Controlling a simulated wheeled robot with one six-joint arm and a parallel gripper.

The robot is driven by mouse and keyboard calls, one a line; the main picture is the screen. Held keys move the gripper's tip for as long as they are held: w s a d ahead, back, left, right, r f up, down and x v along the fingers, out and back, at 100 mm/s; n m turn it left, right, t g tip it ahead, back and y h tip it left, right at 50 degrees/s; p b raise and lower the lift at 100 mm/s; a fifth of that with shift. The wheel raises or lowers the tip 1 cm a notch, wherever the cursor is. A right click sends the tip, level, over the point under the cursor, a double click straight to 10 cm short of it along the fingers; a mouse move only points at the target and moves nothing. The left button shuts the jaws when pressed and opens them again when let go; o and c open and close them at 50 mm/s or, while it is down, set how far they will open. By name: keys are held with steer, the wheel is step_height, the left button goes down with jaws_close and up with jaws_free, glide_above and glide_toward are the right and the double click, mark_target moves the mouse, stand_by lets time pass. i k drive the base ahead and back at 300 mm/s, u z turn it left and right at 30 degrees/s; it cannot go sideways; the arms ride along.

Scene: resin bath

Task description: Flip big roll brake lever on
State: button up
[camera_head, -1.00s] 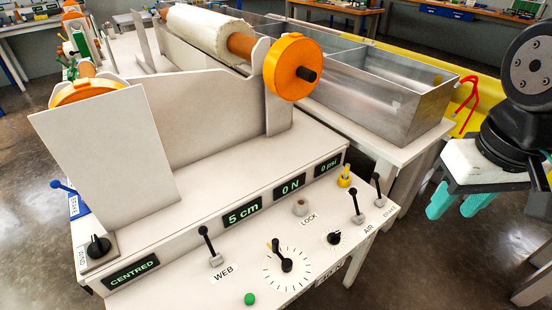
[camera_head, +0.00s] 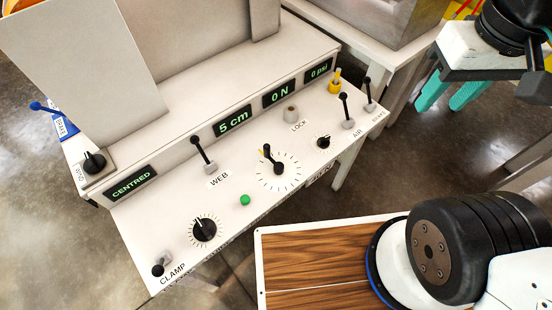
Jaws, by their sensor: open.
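Two levers bear a brake label, and I cannot tell from the picture which is the big roll's. One is a blue-handled lever (camera_head: 46,107) on a blue bracket at the left end of the machine, leaning up and left. The other is a small black-knobbed lever (camera_head: 369,92) on a grey base at the right end of the white control panel (camera_head: 240,225), beside the AIR lever (camera_head: 346,108); it stands nearly upright. My gripper (camera_head: 448,98) hangs to the right of the panel, its teal fingers apart and empty, clear of both levers.
The panel also carries a WEB lever (camera_head: 204,152), a round dial (camera_head: 278,167), a green button (camera_head: 245,200), a yellow-topped fitting (camera_head: 335,80) and a CLAMP lever (camera_head: 160,266). A metal bath (camera_head: 375,22) stands behind. Open floor lies right of the panel.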

mark_target(367, 80)
steer(key=u, duration=0.05)
steer(key=k, duration=0.65)
steer(key=z, duration=0.55)
steer(key=i, duration=1.1)
steer(key=u, duration=0.45)
